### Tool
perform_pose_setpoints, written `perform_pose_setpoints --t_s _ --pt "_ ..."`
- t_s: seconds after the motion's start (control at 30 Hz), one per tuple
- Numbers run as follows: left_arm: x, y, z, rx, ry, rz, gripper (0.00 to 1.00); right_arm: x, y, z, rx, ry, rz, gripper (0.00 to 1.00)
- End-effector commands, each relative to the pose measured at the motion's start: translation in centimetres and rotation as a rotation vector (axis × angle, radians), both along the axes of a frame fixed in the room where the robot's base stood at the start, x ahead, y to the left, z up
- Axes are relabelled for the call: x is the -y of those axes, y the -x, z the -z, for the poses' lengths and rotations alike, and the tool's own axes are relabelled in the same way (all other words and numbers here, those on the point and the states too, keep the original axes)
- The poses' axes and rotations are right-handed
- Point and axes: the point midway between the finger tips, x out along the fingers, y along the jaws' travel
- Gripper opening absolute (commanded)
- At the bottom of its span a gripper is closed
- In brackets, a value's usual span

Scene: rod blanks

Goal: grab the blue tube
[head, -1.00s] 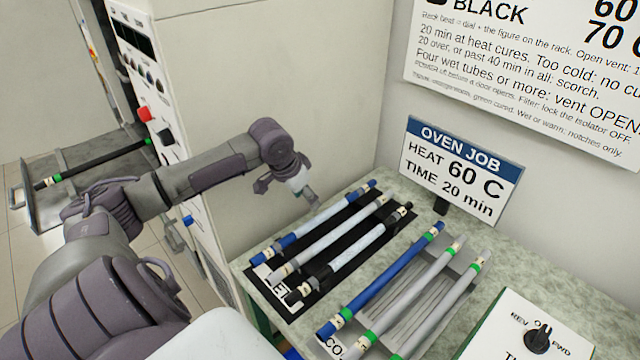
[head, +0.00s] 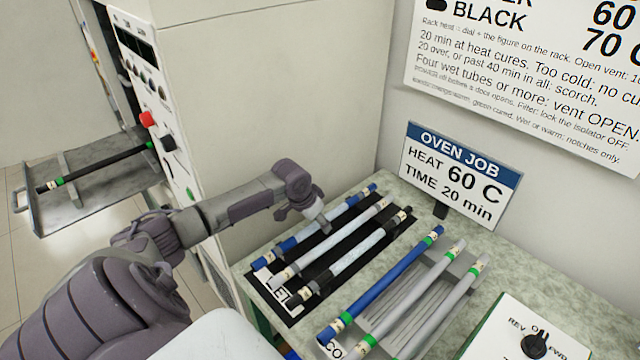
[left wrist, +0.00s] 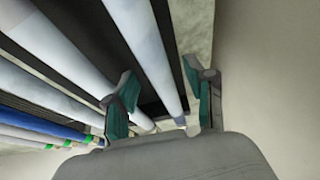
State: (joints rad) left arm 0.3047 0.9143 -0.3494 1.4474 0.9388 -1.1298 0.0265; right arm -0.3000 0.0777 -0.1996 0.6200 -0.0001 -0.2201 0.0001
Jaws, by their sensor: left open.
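On the black wet rack (head: 290,309), the tube nearest the oven has blue ends and a pale, whitish middle; this blue-ended tube (head: 288,241) lies beside a grey-ended and a black-ended one. Another blue tube (head: 385,283), blue along its length with green bands, lies on the rack to the right. My left gripper (head: 322,222) is over the blue-ended tube near its middle, hiding part of it. In the left wrist view the open jaws (left wrist: 165,108) stand either side of that pale tube (left wrist: 142,48); contact cannot be told. My right gripper is out of view.
The oven's side wall (head: 290,110) rises close to the left of the rack. A pulled-out tray (head: 100,200) holds a black tube with green bands. The OVEN JOB sign (head: 460,175) stands behind the racks. A switch box (head: 525,330) is at front right.

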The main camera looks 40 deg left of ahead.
Motion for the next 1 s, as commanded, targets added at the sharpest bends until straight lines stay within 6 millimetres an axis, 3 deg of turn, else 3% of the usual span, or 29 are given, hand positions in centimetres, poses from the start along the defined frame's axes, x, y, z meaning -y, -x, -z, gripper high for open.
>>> perform_pose_setpoints --t_s 0.07,0.4,0.73,1.0 --pt "0.0 0.0 0.0 0.000 0.000 0.000 0.53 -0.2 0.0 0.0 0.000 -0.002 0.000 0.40" --pt "0.0 0.0 0.0 0.000 0.000 -0.001 0.00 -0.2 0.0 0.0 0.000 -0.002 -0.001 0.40" --pt "0.0 0.0 -0.6 0.002 -0.001 0.000 0.00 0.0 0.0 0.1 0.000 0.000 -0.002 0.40" --pt "-0.1 -0.1 -5.4 0.005 -0.002 0.000 0.00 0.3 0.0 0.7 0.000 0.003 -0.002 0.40"
